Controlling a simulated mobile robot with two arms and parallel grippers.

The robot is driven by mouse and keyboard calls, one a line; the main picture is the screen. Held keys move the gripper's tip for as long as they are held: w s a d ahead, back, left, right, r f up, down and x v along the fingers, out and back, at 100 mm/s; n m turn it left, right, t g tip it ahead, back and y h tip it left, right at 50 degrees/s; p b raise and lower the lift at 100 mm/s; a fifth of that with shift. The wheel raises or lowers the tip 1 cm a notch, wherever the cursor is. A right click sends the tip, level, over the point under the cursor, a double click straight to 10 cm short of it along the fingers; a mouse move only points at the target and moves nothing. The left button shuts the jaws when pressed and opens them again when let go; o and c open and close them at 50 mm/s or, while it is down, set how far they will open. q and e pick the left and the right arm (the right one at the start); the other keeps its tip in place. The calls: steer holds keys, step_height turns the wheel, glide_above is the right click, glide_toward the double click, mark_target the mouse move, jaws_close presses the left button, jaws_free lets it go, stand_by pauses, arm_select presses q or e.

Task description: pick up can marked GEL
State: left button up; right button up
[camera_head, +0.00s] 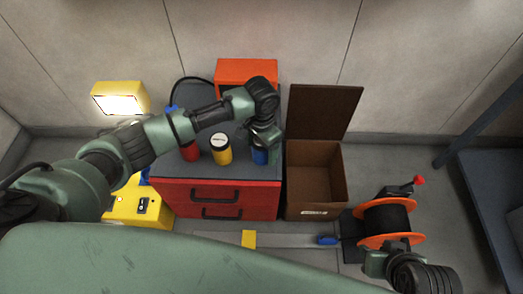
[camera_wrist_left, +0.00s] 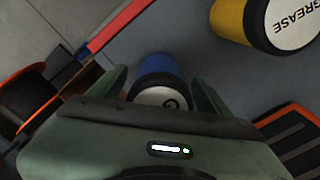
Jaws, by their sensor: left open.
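A blue can (camera_head: 260,156) stands near the right edge of the grey top of a red drawer cabinet. In the left wrist view the blue can (camera_wrist_left: 158,75) has a white end with a letter that looks like G; the rest is hidden behind my gripper body. My left gripper (camera_head: 264,143) is over this can. In the wrist view its open fingers (camera_wrist_left: 162,85) lie on either side of the can; contact cannot be told. My right gripper (camera_head: 385,262) is partly in view at the lower right, its jaws unclear.
A yellow can (camera_head: 221,153), labelled GREASE in the wrist view (camera_wrist_left: 237,20), and a red can (camera_head: 189,151) stand left of the blue can. An orange box (camera_head: 246,70) is behind. An open brown box (camera_head: 303,190) adjoins the red cabinet (camera_head: 216,198). A cable reel (camera_head: 386,241) stands right.

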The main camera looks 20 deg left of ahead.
arm_select(q)
steer(key=shift+f, duration=0.2)
jaws_close()
arm_select(e)
steer(key=shift+w+a+r, duration=0.1)
steer(key=shift+w, duration=0.25)
arm_select(q)
steer(key=shift+r, duration=0.1)
